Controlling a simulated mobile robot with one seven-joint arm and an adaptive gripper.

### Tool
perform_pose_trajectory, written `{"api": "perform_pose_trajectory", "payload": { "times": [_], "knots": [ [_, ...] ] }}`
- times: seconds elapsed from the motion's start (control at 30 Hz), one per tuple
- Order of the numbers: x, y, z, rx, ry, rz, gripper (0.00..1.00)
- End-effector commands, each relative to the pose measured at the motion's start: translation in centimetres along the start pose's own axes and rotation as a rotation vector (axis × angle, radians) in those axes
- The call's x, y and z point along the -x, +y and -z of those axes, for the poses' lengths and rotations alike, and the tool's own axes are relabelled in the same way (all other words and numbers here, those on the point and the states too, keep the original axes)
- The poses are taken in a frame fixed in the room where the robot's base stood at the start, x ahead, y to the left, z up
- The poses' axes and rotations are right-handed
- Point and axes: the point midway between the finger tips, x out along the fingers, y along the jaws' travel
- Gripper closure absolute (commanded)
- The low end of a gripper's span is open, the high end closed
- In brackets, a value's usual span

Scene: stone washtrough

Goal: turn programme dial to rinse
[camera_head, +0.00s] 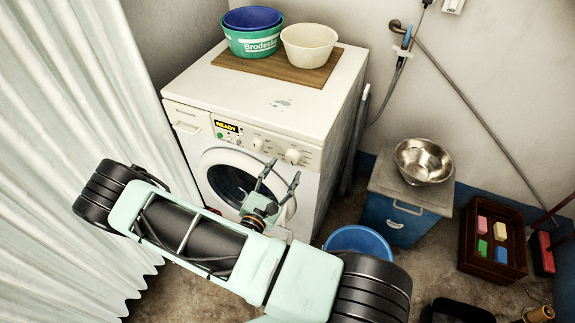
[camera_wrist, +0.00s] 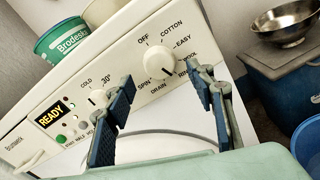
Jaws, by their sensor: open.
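The programme dial (camera_wrist: 158,61) is a round cream knob on the washing machine's sloping control panel. Labels around it include OFF, COTTON, EASY, SPIN and DRAIN; lettering on its right is partly covered by a finger. I cannot surely tell where its pointer stands. It is the right-hand knob (camera_head: 292,156) in the head view. My gripper (camera_wrist: 160,76) is open and empty, its fingers spread below and to either side of the dial in the wrist view. In the head view my gripper (camera_head: 284,169) is in front of the panel; no contact with the dial is visible.
A smaller temperature knob (camera_wrist: 98,98) and a display reading READY (camera_wrist: 54,115) are left of the dial. Tubs (camera_head: 252,42) and a bowl (camera_head: 309,45) stand on the machine. A blue basin (camera_head: 357,240) is on the floor; a white curtain (camera_head: 70,130) hangs left.

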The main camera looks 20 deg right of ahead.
Motion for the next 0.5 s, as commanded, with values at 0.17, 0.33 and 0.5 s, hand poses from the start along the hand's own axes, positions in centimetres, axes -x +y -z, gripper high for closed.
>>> {"api": "perform_pose_trajectory", "payload": {
  "times": [0.17,0.33,0.5],
  "knots": [
    [4.1,0.1,0.0,0.0,0.003,-0.004,0.5],
    [6.9,0.0,0.0,0.0,0.002,-0.002,0.5],
    [8.2,0.0,0.0,0.0,0.0,-0.001,0.5]
  ]
}}
